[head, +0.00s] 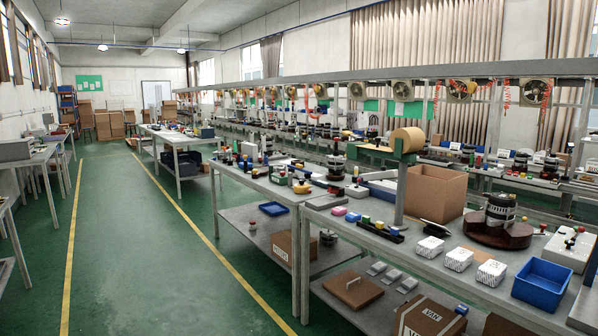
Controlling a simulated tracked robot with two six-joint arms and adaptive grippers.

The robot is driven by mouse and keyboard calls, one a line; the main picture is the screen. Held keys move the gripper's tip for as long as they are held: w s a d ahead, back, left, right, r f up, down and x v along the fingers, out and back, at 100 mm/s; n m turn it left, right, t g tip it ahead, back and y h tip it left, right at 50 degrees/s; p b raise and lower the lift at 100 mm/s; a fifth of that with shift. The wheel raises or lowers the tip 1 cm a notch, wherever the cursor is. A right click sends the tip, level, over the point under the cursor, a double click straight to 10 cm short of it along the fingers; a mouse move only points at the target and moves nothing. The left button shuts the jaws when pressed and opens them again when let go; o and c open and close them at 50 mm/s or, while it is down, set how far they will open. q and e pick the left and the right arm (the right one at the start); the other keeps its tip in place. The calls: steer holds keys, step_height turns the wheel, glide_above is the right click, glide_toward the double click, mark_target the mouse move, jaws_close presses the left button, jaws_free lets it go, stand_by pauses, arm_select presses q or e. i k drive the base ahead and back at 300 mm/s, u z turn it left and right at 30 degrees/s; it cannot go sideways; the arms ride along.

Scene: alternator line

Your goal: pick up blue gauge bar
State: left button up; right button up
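I cannot single out a blue gauge bar for certain. Neither of my grippers shows in the head view.
The near workbench also holds a blue bin (541,284), white patterned boxes (429,248), an open cardboard box (437,192), a post with a brown roll (406,139) and an alternator on a round brown base (497,233). The green aisle floor (140,250) at left is clear.

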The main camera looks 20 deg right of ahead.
mark_target(298, 167)
steer(key=u, duration=0.3)
steer(key=i, duration=1.55)
steer(key=u, duration=0.3)
steer(key=i, duration=2.75)
steer(key=z, duration=0.95)
steer(key=i, duration=1.5)
steer(key=z, duration=0.85)
steer(key=i, duration=0.55)
steer(key=z, duration=0.1)
steer(key=k, duration=0.85)
steer(key=z, duration=0.2)
